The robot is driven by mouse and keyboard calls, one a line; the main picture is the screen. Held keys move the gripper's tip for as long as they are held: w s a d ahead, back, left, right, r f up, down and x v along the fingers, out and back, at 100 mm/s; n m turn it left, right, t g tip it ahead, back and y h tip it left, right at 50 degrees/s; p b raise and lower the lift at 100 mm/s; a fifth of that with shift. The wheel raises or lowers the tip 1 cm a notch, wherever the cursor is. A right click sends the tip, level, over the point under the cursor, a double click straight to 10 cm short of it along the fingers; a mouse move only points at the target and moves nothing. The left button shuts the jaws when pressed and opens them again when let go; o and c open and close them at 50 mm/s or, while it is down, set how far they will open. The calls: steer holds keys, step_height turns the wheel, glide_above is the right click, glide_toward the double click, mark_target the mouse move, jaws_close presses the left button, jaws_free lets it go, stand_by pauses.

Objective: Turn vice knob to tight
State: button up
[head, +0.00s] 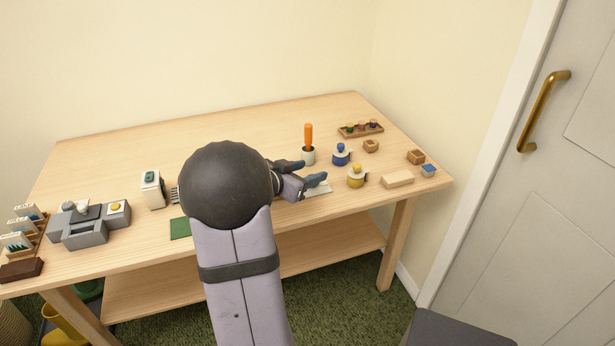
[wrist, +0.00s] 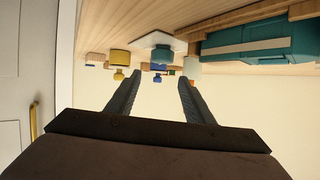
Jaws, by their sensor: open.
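No vice shows clearly in the head view, where my dark round wrist joint and arm cover the middle of the table. In the wrist view, which is upside down, a large teal block-like body (wrist: 270,38) with a pale strip is at the upper right. It may be the vice, but I cannot tell, and I cannot make out a knob on it. My gripper (head: 308,172) is open and empty above the right half of the table. In the wrist view my gripper (wrist: 158,77) has its fingers apart, left of the teal body.
A white plate (head: 319,188) lies below my gripper. Close by stand a cup with an orange handle (head: 308,143), a blue pot (head: 341,155) and a yellow pot (head: 356,177). A wooden block (head: 397,180) lies farther right. The table's back left is clear.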

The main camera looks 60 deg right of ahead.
step_height(320, 180, up, 7)
steer(key=p, duration=0.2)
stand_by(0.4)
steer(key=s+d+r+n+h+p, duration=0.3)
steer(key=s+d+r+p, duration=0.15)
steer(key=d, duration=0.25)
steer(key=n+t+y+p, duration=0.8)
steer(key=n+t+p, duration=0.3)
steer(key=t+p, duration=0.25)
glide_toward(317, 191)
steer(key=w+d+r, duration=0.1)
steer(key=w+r, duration=0.1)
steer(key=shift+d+r+p, duration=0.25)
steer(key=shift+d+p, duration=0.05)
steer(key=shift+d, duration=0.05)
steer(key=shift+p+x, duration=0.65)
steer(key=shift+x, duration=3.05)
steer(key=shift+a+f, duration=0.1)
steer(key=shift+c, duration=0.3)
